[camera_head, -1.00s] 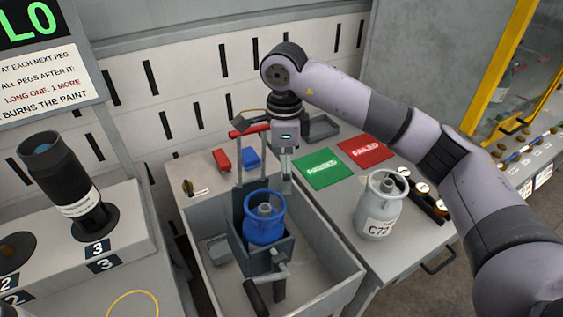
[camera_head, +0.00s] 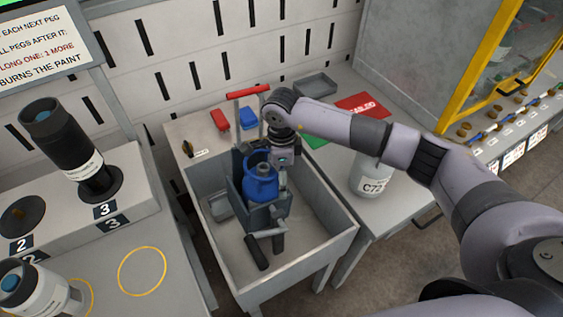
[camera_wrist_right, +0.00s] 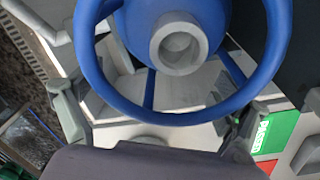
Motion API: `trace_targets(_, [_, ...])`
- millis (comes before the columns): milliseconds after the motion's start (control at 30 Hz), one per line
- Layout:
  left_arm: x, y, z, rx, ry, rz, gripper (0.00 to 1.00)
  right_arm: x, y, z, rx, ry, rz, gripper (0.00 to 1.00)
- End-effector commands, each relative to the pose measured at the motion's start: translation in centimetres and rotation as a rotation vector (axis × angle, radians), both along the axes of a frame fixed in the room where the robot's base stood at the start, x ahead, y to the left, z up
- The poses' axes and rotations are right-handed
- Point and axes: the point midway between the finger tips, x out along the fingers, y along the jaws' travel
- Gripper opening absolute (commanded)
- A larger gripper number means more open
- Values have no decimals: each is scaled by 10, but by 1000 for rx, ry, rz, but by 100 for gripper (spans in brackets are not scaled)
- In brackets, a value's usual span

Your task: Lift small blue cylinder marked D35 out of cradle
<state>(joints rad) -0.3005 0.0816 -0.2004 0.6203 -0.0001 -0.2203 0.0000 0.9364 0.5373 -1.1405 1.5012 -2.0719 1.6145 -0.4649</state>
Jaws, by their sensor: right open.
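The small blue cylinder (camera_head: 262,184) stands upright in the grey cradle (camera_head: 270,216) inside a grey basin. Its D35 mark does not show. My right gripper (camera_head: 283,182) is at the right side of the cylinder's top in the head view, pointing down. In the right wrist view, the cylinder's blue ring handle (camera_wrist_right: 180,118) and grey valve (camera_wrist_right: 179,43) lie ahead of the open fingers (camera_wrist_right: 155,120), one on each side of the ring's near part. I cannot tell whether they touch it. My left gripper is out of view.
The grey basin's rim (camera_head: 333,243) surrounds the cradle. A red-topped frame (camera_head: 248,92) stands behind it. A grey cylinder marked C77 (camera_head: 371,178) stands on the right table, near the green pad (camera_head: 315,141) and red pad (camera_head: 362,106). Black peg 3 (camera_head: 70,145) is at left.

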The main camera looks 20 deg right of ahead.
Motion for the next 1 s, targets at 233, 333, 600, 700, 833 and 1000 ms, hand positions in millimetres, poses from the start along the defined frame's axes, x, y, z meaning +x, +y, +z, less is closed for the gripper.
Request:
trace_targets(233, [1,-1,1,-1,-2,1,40,0,0,-6,0,0,1,94])
trace_targets(333, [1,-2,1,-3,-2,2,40,0,0,-6,0,0,1,94])
trace_targets(600, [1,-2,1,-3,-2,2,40,-1,0,-6,0,1,1,78])
trace_targets(700, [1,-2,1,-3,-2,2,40,-1,1,-6,1,2,2,71])
trace_targets(833, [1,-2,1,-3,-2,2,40,-2,1,-7,0,4,3,62])
trace_targets(1000, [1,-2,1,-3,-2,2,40,-3,1,-8,0,8,4,51])
